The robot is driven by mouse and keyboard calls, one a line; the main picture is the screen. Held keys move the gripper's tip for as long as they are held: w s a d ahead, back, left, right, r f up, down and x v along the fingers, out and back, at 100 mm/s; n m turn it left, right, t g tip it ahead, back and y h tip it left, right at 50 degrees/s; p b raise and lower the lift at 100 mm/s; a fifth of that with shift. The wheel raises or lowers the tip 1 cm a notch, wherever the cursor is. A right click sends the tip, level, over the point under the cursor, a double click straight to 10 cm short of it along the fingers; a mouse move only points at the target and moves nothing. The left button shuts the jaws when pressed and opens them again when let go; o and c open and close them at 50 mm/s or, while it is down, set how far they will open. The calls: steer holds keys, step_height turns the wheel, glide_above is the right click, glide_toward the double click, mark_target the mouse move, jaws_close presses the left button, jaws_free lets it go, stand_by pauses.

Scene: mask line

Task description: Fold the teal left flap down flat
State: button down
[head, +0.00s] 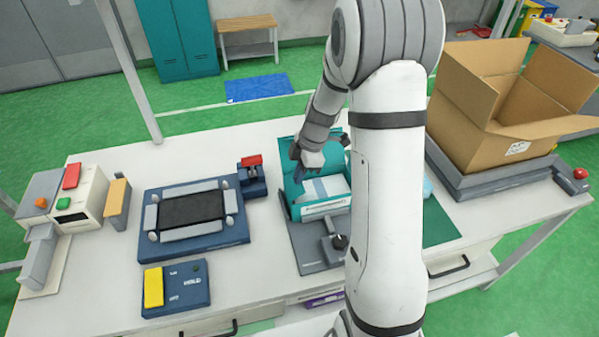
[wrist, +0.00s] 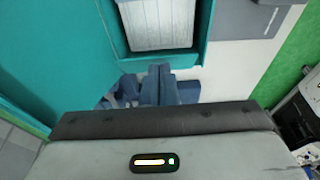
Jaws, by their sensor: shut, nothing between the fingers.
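The teal box (head: 322,210) stands in a grey fixture (head: 318,252) mid-table, partly behind my arm. White and pale blue contents (head: 325,188) show in its open top; in the wrist view they look like pleated white masks (wrist: 160,22). A teal panel, which looks like the left flap (head: 288,172), rises along the box's left side beside my gripper (head: 299,173). In the wrist view a broad teal panel (wrist: 55,55) fills the left side. My gripper's fingers (wrist: 158,72) are together and empty, close to the box's edge. I cannot tell whether they touch the flap.
Left of the box are a blue machine with a dark screen (head: 192,208), a small device with a red top (head: 252,178) and a blue block with a yellow pad (head: 175,288). An open cardboard carton (head: 475,140) stands at the right. White table shows between the devices.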

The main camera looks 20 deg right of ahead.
steer(key=shift+d+f+b, duration=0.1)
steer(key=shift+f+b, duration=0.05)
steer(key=shift+b, duration=0.3)
steer(key=shift+d+y+b, duration=0.15)
steer(key=shift+y+b, duration=0.15)
steer(key=shift+b, duration=0.4)
steer(key=shift+f, duration=0.1)
steer(key=f+y+b, duration=0.1)
steer(key=b, duration=0.4)
steer(key=shift+d+f+y, duration=0.15)
steer(key=shift+d+y, duration=0.25)
steer(key=y+b, duration=0.1)
steer(key=b, duration=0.1)
steer(key=y+b, duration=0.1)
steer(key=b, duration=0.2)
steer(key=shift+d+f, duration=0.35)
steer(key=shift+d, duration=0.05)
steer(key=shift+d+f+b, duration=0.1)
steer(key=shift+b, duration=0.55)
steer(key=shift+d+b, duration=0.1)
steer(key=shift+b, duration=0.35)
